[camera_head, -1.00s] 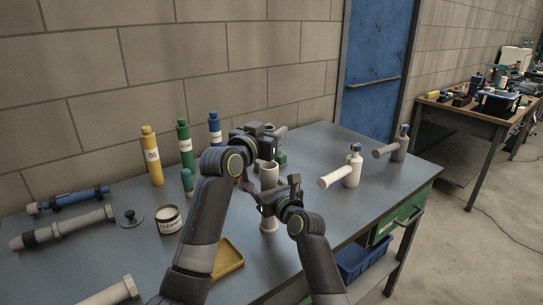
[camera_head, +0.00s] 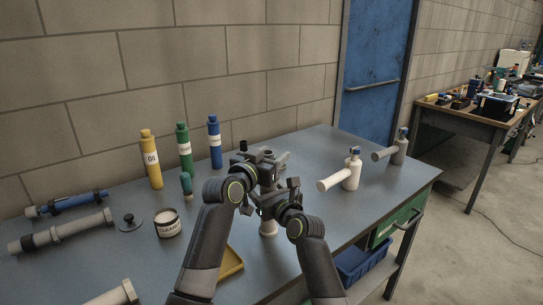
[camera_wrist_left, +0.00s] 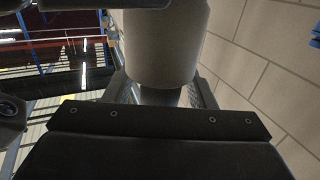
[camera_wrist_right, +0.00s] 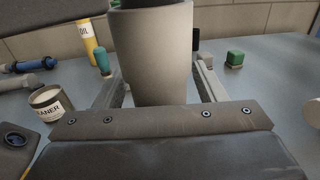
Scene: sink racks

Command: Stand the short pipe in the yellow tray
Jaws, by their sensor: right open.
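The short pipe (camera_head: 268,228) is pale, with a wider collar, and stands upright between my two grippers in the head view. Its middle is hidden behind my grippers. My left gripper (camera_head: 266,164) is around its upper part. In the left wrist view the pipe (camera_wrist_left: 165,45) fills the space between the fingers, so it looks shut on it. My right gripper (camera_head: 272,200) is open around the pipe lower down. The right wrist view shows the pipe (camera_wrist_right: 157,55) between its fingers, with a slight gap. The yellow tray (camera_head: 232,262) lies on the table, partly hidden by my left arm.
Yellow, green and blue bottles (camera_head: 214,142) stand near the wall. A cleaner can (camera_head: 168,222) and longer pipes (camera_head: 62,232) are at left. A white bottle with a pipe (camera_head: 350,172) is at right. A blue bin (camera_head: 362,262) sits below the table edge.

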